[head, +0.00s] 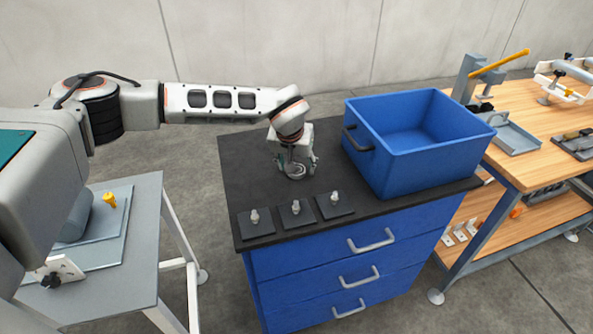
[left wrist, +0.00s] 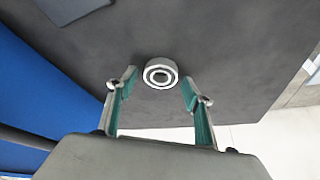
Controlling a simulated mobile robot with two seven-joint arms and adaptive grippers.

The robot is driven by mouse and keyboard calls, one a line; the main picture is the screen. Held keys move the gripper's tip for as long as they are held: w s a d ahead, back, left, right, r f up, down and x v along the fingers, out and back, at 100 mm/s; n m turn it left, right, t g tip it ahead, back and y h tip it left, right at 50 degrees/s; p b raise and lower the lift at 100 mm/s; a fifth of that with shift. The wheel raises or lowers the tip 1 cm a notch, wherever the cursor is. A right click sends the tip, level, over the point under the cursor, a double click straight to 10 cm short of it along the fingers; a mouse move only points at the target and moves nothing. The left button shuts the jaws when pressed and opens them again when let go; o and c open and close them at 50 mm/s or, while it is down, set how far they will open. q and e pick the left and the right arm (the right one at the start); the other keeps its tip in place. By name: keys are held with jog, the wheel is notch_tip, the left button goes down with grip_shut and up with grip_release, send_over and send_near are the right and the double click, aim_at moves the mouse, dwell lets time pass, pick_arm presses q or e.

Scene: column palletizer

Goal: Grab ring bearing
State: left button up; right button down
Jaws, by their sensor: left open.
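The ring bearing (left wrist: 160,73) is a pale metal ring with a dark centre, lying on the dark top of the blue cabinet. In the left wrist view it sits just beyond and between the tips of my left gripper (left wrist: 159,90), whose green-padded fingers are open and apart from it. In the head view my left gripper (head: 296,168) points down over the cabinet top, and the ring bearing (head: 295,172) shows partly between its fingers. My right gripper is not in view.
A blue open bin (head: 420,160) stands right of the gripper on the cabinet top (head: 250,170). Three dark plates with small pale fittings (head: 296,209) line the front edge. A wooden workbench (head: 535,115) stands at right, a grey table (head: 135,240) at left.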

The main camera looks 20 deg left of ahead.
pick_arm(q)
jog(key=c, duration=1.3)
jog(key=shift+r, duration=0.15)
